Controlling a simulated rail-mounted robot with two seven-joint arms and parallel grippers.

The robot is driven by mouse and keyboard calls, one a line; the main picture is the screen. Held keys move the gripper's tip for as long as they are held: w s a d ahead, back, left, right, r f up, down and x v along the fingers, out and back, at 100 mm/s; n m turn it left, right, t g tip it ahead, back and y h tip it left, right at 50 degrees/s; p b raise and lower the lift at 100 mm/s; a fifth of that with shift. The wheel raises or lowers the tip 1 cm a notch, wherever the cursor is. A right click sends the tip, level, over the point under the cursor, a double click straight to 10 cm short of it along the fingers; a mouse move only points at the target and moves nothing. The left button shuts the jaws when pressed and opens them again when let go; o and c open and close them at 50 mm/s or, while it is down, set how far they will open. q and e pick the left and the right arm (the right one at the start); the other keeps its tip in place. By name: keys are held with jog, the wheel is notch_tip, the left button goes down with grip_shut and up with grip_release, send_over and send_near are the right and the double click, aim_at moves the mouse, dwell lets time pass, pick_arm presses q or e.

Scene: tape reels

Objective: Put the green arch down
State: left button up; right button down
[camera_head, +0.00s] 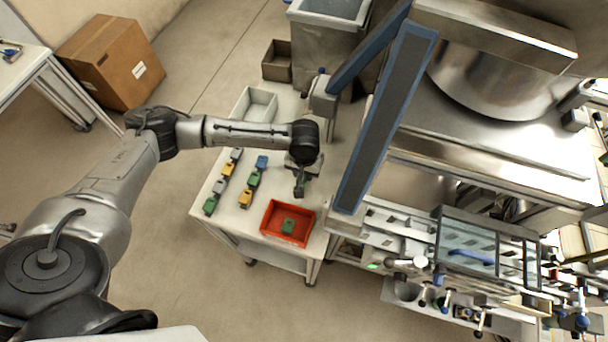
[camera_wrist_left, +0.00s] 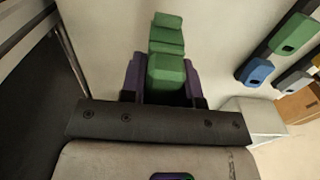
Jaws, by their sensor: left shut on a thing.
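My left gripper (camera_head: 300,188) hangs over the right part of the white table, behind the red tray. In the left wrist view, its purple-padded fingers (camera_wrist_left: 163,78) are shut on the green arch (camera_wrist_left: 167,68), one pad on each side. The arch looks stepped and points away from the palm; its lower part is hidden by the gripper. I cannot tell whether it touches the table surface. In the head view the held arch is not clearly visible. My right gripper is not in view.
Two rows of small pieces stand to the left, including a blue one (camera_head: 262,162) and a yellow one (camera_head: 246,198). A white bin (camera_head: 246,103) stands behind. A machine frame (camera_head: 385,120) rises at right.

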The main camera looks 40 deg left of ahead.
pick_arm(q)
notch_tip(320, 180, down, 3)
jog(key=shift+r, duration=0.2)
jog(key=shift+f, duration=0.1)
jog(key=o, duration=1)
notch_tip(320, 180, up, 12)
jog(key=shift+r, duration=0.15)
dwell(0.5)
